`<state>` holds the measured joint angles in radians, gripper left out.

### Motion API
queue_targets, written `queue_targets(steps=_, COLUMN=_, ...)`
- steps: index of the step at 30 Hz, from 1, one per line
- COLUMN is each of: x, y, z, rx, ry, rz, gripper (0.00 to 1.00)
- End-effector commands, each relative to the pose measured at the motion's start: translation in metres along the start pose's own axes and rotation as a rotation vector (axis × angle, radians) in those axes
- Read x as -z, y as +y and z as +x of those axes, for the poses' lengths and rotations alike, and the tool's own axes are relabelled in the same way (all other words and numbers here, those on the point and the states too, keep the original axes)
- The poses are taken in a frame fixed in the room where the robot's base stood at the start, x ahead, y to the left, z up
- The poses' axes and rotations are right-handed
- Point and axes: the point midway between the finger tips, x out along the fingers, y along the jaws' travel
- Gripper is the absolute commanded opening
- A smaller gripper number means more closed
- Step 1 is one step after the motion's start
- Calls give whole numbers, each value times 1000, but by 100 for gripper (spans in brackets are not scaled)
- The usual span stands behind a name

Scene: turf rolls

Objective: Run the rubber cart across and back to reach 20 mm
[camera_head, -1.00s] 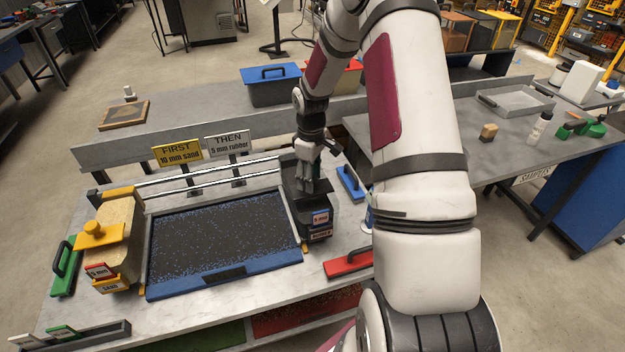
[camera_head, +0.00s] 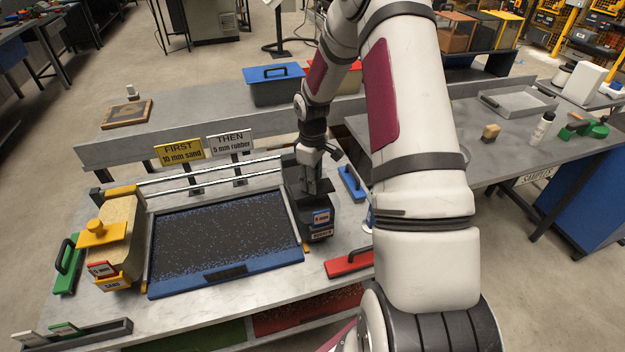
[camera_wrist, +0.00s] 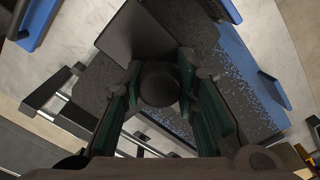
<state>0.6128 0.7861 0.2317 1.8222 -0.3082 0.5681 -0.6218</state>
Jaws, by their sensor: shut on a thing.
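The dark rubber cart (camera_head: 314,222), with a blue-and-white 5 mm label, stands at the right end of the rails, beside the tray's right edge. My gripper (camera_head: 310,186) is above it and shut on its knob; the round dark knob (camera_wrist: 160,84) shows between the fingers in the wrist view. The blue-framed tray (camera_head: 225,276) holds black granules with blue flecks spread over its bed. The sand cart (camera_head: 119,235), tan with a yellow knob, stands at the left end. Signs read FIRST 10 mm sand (camera_head: 178,150) and THEN 5 mm rubber (camera_head: 229,144).
A red-handled tool (camera_head: 350,262) lies right of the tray, a blue one (camera_head: 351,184) behind it, and a green one (camera_head: 66,262) at far left. A slotted holder (camera_head: 75,335) with tags is at the front left. A blue-lidded bin (camera_head: 273,86) stands behind.

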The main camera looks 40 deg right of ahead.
Motion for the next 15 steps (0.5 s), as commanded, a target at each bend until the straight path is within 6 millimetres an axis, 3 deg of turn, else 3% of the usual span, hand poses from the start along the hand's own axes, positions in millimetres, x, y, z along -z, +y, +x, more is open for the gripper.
queue_targets(steps=8, x=20, y=-20, z=0, rx=1, ry=1, rz=-4, gripper=0)
queue_targets(steps=15, x=52, y=-50, z=0, rx=1, ry=1, rz=-8, gripper=0)
